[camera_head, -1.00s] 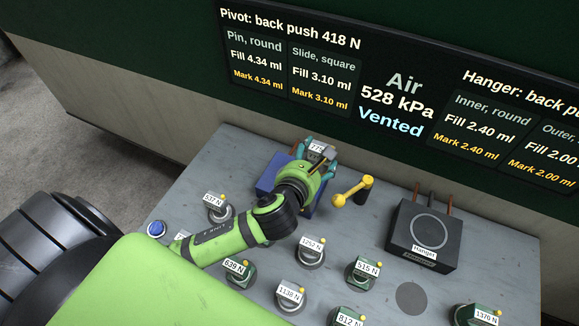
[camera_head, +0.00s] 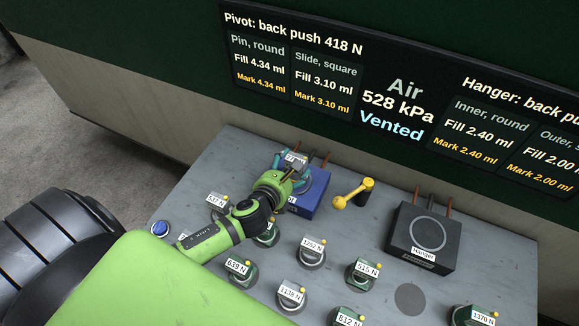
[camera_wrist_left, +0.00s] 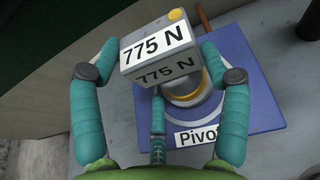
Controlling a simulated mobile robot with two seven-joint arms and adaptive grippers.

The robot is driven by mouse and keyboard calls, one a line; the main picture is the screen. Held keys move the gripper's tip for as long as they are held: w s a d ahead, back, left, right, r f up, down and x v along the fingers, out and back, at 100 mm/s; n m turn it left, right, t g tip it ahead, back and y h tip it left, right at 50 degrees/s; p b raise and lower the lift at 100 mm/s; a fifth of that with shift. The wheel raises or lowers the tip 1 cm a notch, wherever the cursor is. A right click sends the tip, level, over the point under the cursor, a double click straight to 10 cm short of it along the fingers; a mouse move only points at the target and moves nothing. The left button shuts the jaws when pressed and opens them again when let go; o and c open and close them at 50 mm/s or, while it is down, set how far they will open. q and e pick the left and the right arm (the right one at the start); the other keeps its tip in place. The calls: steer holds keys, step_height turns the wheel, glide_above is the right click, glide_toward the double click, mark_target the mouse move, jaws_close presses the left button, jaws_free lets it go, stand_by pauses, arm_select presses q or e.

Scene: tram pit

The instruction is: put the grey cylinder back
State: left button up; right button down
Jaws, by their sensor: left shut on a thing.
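My left gripper (camera_head: 292,168), with teal fingers, is shut on a grey cylinder with a blocky head labelled 775 N (camera_head: 297,158). In the left wrist view the fingers (camera_wrist_left: 158,90) close around this grey head (camera_wrist_left: 158,55), which has a yellow button on top. Below it a silver and brass-coloured round part (camera_wrist_left: 192,88) shows over the blue Pivot box (camera_wrist_left: 262,100). I cannot tell whether the cylinder touches the box. In the head view the gripper is over the left part of the blue box (camera_head: 312,198). My right gripper is not in view.
Several labelled cylinders stand on the grey table, among them 1252 N (camera_head: 312,253) and 515 N (camera_head: 363,272). A dark empty disc (camera_head: 410,298) marks the tabletop. A yellow lever (camera_head: 353,193) and the black Hanger box (camera_head: 422,238) stand right of the blue box.

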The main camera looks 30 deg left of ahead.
arm_select(q)
steer(key=shift+f, duration=0.15)
steer(key=o, duration=1.4)
steer(key=shift+c, duration=0.2)
steer(key=v, duration=0.2)
steer(key=b+v, duration=0.1)
steer(key=v, duration=0.1)
steer(key=b+v, duration=0.1)
steer(key=v, duration=0.1)
steer(key=shift+s+d+f, duration=0.1)
steer(key=shift+d+f, duration=0.05)
steer(key=shift+f, duration=0.1)
steer(key=shift+s+r+b, duration=0.3)
steer(key=shift+s+b, duration=0.05)
steer(key=shift+s, duration=0.1)
